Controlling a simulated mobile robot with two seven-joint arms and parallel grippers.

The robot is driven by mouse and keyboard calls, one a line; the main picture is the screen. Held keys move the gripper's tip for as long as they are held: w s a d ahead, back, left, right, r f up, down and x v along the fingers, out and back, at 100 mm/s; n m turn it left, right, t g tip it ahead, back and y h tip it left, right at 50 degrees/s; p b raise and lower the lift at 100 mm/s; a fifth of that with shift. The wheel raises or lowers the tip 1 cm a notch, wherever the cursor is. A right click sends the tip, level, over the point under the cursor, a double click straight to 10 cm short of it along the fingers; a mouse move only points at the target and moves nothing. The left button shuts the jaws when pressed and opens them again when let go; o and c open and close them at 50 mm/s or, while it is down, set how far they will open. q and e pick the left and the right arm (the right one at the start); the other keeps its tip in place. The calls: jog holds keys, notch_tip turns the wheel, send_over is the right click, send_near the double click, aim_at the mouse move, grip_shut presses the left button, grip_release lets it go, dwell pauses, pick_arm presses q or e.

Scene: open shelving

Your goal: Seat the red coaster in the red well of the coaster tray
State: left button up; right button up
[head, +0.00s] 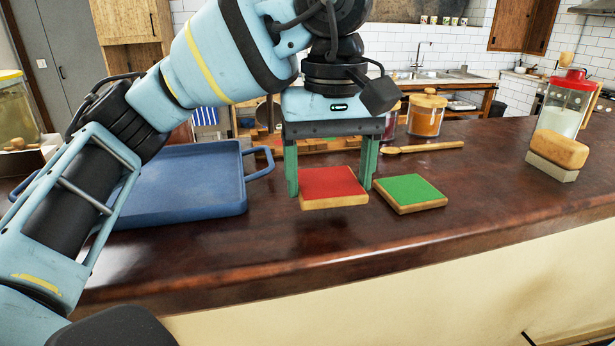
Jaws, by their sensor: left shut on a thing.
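My left gripper (330,185) points down over the counter, its two green fingers shut on the left and right sides of the red coaster (333,182). The coaster has a red top and a pale wooden edge and looks about level. I cannot tell whether it touches the counter. A green coaster (411,190) with a wooden edge lies on the counter just right of the gripper. A low wooden object (262,147) behind the gripper is mostly hidden; I cannot tell whether it is the coaster tray, and no red well shows. My right gripper is not in view.
A blue tray (190,204) with handles stands left of the gripper, partly behind my arm. A wooden spoon (425,147) and an orange jar (426,117) are behind. A sponge-like block (558,150) and a red-lidded jar (566,105) stand right. The counter front is clear.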

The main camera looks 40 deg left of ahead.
pick_arm(q)
jog(key=d, duration=0.3)
jog(key=w+d, duration=0.1)
jog(key=d, duration=0.3)
jog(key=d+r+b, duration=0.1)
jog(key=d, duration=0.3)
jog(key=shift+w, duration=0.25)
jog(key=shift+w+d, duration=0.1)
jog(key=shift+d, duration=0.65)
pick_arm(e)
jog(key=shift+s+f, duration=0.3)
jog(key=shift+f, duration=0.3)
